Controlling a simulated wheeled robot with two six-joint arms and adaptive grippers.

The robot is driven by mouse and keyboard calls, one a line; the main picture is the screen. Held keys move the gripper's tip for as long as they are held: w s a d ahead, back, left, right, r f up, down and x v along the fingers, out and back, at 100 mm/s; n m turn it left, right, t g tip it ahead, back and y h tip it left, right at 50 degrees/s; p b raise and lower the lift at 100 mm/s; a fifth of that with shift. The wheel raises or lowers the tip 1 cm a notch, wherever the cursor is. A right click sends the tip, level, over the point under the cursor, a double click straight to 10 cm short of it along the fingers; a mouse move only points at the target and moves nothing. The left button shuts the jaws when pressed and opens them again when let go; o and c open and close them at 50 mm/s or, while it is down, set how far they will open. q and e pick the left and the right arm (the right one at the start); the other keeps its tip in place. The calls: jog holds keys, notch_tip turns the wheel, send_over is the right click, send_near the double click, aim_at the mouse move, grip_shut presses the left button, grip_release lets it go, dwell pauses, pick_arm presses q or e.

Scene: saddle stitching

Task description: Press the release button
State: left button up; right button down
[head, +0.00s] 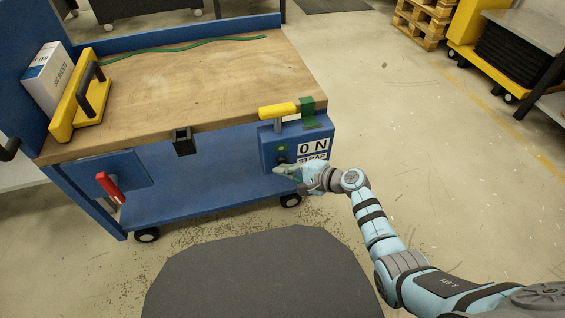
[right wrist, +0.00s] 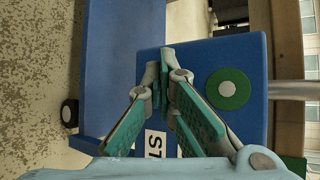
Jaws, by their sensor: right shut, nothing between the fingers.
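A blue control box (head: 268,153) with "0 N" and "STRAP" labels hangs at the right front of the workbench cart. A round green button with a pale centre (head: 282,148) is on its face and shows large in the right wrist view (right wrist: 228,88). A dark spot lies just below it in the head view, partly behind my gripper; I cannot tell if it is another button. My right gripper (head: 278,169) is shut and empty, its fingertips (right wrist: 166,58) at the box's lower face, below the green button. Contact cannot be told. My left gripper is not in view.
A yellow-handled lever (head: 278,110) rises above the box. The wooden bench top (head: 200,80) carries a yellow tool with a black handle (head: 80,98) and a white box (head: 46,78). A red lever (head: 110,187) is at the left front. A grey mat (head: 260,275) lies before the cart.

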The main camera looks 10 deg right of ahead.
jog(key=shift+s+d+p, duration=0.1)
jog(key=shift+s+p, duration=0.25)
jog(key=shift+s, duration=0.3)
jog(key=s+p, duration=0.3)
jog(key=s, duration=0.2)
jog(key=shift+d, duration=0.15)
dwell(0.6)
